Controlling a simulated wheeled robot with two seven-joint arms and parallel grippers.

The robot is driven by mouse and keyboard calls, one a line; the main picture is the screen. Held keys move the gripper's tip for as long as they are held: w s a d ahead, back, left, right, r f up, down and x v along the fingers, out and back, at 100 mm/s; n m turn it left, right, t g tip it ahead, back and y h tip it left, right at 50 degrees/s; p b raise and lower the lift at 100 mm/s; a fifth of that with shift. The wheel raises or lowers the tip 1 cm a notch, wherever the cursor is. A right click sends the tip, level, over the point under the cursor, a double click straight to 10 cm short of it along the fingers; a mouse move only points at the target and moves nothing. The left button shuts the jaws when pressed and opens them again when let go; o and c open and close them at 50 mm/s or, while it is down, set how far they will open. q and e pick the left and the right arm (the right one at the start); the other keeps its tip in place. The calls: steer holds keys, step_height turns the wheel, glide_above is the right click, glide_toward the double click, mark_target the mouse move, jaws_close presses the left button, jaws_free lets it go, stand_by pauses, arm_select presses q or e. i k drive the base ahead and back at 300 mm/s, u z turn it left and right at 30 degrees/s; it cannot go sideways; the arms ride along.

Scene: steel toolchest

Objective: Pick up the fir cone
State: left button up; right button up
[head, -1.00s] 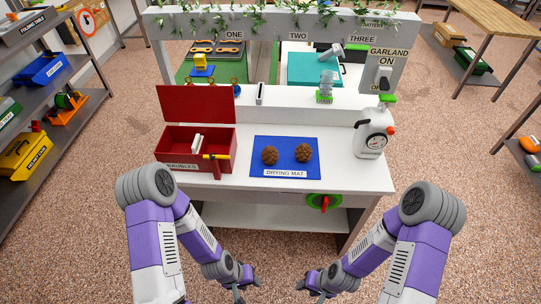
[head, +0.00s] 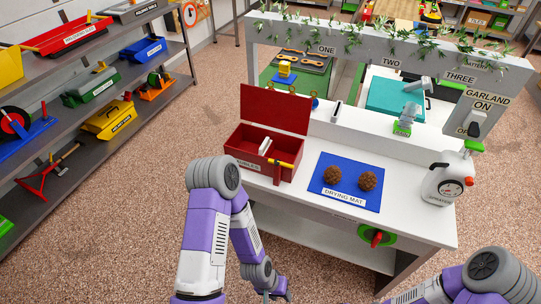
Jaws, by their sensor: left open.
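Two brown fir cones lie side by side on the blue drying mat (head: 347,201), the left cone (head: 332,175) and the right cone (head: 368,181). The mat lies on the white bench top. My left gripper (head: 275,296) is at the bottom edge of the head view, low in front of the bench, partly cut off. It is open, apart from the cones, with nothing seen in it. My right arm shows at the bottom right, but its gripper is out of view.
An open red baubles box (head: 258,157) stands left of the mat, its lid raised. A white sprayer (head: 450,180) stands at the right end. A garland switch post (head: 473,122) rises behind it. Shelves (head: 75,150) line the left side. Bench top around the mat is mostly clear.

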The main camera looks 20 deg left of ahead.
mark_target(332, 175)
steer(key=u, duration=1.55)
steer(key=i, duration=0.6)
steer(key=z, duration=1.2)
